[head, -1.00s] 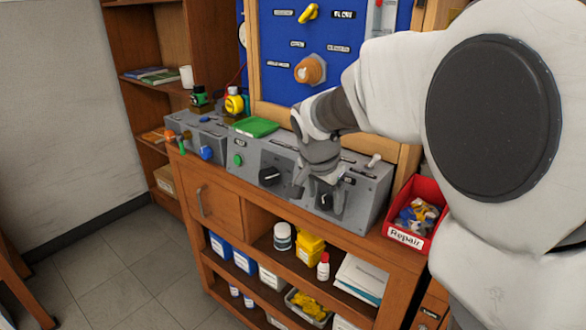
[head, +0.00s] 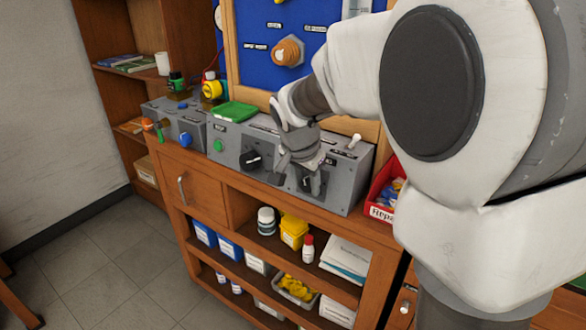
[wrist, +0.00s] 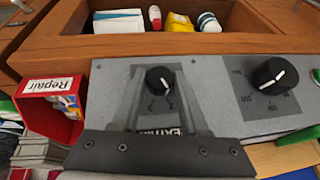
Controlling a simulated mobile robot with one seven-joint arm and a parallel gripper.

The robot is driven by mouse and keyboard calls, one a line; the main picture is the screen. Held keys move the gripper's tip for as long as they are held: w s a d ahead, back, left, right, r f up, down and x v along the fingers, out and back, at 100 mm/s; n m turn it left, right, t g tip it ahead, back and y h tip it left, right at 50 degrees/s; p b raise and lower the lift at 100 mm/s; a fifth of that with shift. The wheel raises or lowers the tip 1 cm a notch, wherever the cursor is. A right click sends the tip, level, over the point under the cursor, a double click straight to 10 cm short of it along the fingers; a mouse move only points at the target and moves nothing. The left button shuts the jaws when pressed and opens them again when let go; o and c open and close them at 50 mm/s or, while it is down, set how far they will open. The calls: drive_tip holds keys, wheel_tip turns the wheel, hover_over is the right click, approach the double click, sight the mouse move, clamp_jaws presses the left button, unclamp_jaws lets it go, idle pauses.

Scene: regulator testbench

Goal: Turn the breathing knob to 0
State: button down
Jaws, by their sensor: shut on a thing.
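The breathing knob (wrist: 158,80) is round and black with a white pointer line. It sits on the grey panel in the wrist view, above a partly covered label (wrist: 160,131) reading "EATHIN". My gripper (wrist: 160,72) has one finger on each side of the knob and is shut on it. The pointer line slants toward the lower right of the picture, on the side of a mark that looks like 2. A 0 mark cannot be made out. In the head view my gripper (head: 312,186) is at the right part of the console front and mostly hides the knob.
A second, larger black knob (wrist: 275,76) is beside it on the console. It also shows in the head view (head: 250,160). A red Repair bin (head: 380,212) stands right of the console. A toggle switch (head: 354,141) and a green tray (head: 234,111) are on top.

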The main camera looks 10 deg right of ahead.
drive_tip(key=shift+r+p, duration=0.15)
drive_tip(key=shift+p, duration=0.2)
drive_tip(key=shift+w+a+r+g+h+p, duration=0.1)
drive_tip(key=shift+g+h+p, duration=0.3)
drive_tip(key=shift+p, duration=0.25)
drive_tip(key=n+g+h+p, duration=0.1)
drive_tip(key=p, duration=0.2)
drive_tip(key=shift+w+a, duration=0.1)
drive_tip(key=shift+a, duration=0.05)
drive_tip(key=n+g+h+p, duration=0.2)
drive_tip(key=h+p, duration=0.1)
drive_tip(key=shift+w+a+p, duration=0.1)
drive_tip(key=shift+a+p, duration=0.05)
drive_tip(key=shift+p, duration=0.15)
drive_tip(key=shift+w+a+f+n+g+h+p, duration=0.1)
drive_tip(key=shift+f+n+g+h+p, duration=0.15)
drive_tip(key=shift+n+g+h+p, duration=0.55)
drive_tip(key=n+h+p, duration=0.1)
drive_tip(key=h, duration=0.1)
drive_tip(key=n+g+h+p, duration=0.1)
drive_tip(key=h, duration=0.1)
drive_tip(key=shift+a+f+g+h, duration=0.15)
drive_tip(key=shift+f+g+h, duration=0.15)
drive_tip(key=shift+f, duration=0.1)
drive_tip(key=shift+f+n+h, duration=0.2)
drive_tip(key=shift+n+h, duration=1.2)
drive_tip(key=shift+h, duration=0.2)
